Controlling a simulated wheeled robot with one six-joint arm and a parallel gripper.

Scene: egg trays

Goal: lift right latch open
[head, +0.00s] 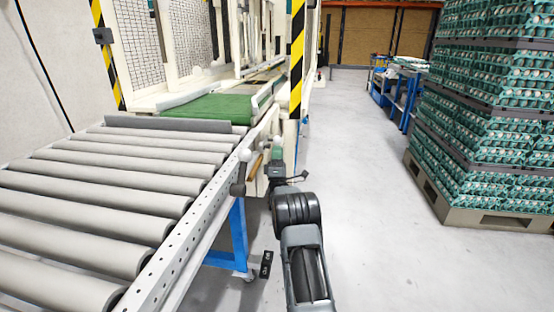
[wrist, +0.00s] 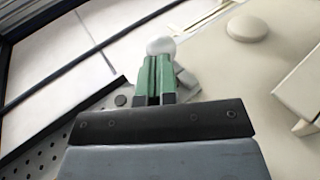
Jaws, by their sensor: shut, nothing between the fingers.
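My gripper (wrist: 156,75) has two green fingers, pressed together with nothing between them. In the wrist view a pale rounded knob (wrist: 161,46) shows just beyond the fingertips. It looks like the end of a latch handle, but whether the fingers touch it is unclear. In the head view my gripper (head: 276,168) is beside the end of the roller conveyor, near the striped post. A pale ball knob (head: 275,143) shows just above it. A dark lever (head: 238,188) is on the conveyor's side rail to the left. I cannot tell for sure which part is the right latch.
The roller conveyor (head: 110,180) with its perforated metal rail fills the left side. A yellow-and-black striped post (head: 297,60) stands close behind my gripper. Stacked egg trays (head: 490,120) on a pallet (head: 475,212) stand at right. The floor (head: 375,200) between is clear.

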